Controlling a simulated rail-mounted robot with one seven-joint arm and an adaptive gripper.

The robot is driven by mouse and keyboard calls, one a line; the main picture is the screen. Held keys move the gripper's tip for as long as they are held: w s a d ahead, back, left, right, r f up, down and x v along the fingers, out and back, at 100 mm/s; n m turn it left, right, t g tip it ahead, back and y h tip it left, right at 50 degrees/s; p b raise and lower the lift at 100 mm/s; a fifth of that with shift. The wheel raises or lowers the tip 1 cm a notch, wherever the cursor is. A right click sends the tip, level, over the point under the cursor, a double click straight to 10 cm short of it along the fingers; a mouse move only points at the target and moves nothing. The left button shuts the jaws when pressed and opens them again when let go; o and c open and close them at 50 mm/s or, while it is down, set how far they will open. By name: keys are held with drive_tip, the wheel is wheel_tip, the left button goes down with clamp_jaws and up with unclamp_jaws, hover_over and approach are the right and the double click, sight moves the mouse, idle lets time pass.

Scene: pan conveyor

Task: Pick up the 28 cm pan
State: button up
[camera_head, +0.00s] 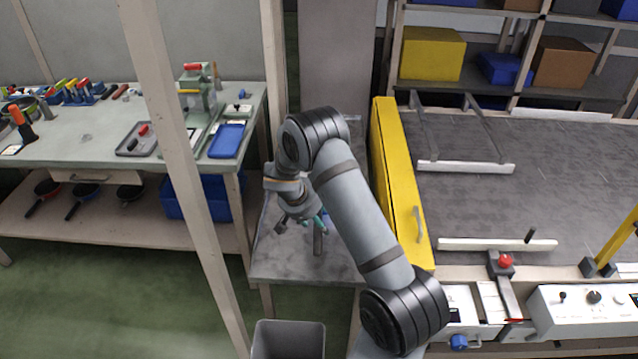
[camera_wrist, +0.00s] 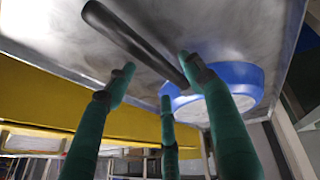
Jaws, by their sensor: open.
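A pan with a blue body (camera_wrist: 238,76) and a black handle (camera_wrist: 135,42) lies on the grey metal table (camera_wrist: 205,20). No size mark on it is readable. In the head view its handle (camera_head: 318,240) sticks out toward the front of the small table (camera_head: 270,262), and my arm hides most of the pan. My gripper (camera_head: 300,218) is low over this table. In the wrist view the green fingers of my gripper (camera_wrist: 160,78) are spread apart on both sides of the handle's end near the pan body. I cannot tell whether any finger touches the pan.
A yellow panel (camera_head: 398,185) stands right beside the small table, with a wide dark conveyor (camera_head: 470,200) beyond. A wooden post (camera_head: 175,130) and a workbench (camera_head: 80,145) are at left, with several pans (camera_head: 85,192) on its lower shelf. A grey bin (camera_head: 288,340) stands in front.

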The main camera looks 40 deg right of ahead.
drive_tip(key=shift+x, duration=1.35)
drive_tip(key=shift+c, duration=1.4)
clamp_jaws()
drive_tip(key=shift+w+r, duration=0.15)
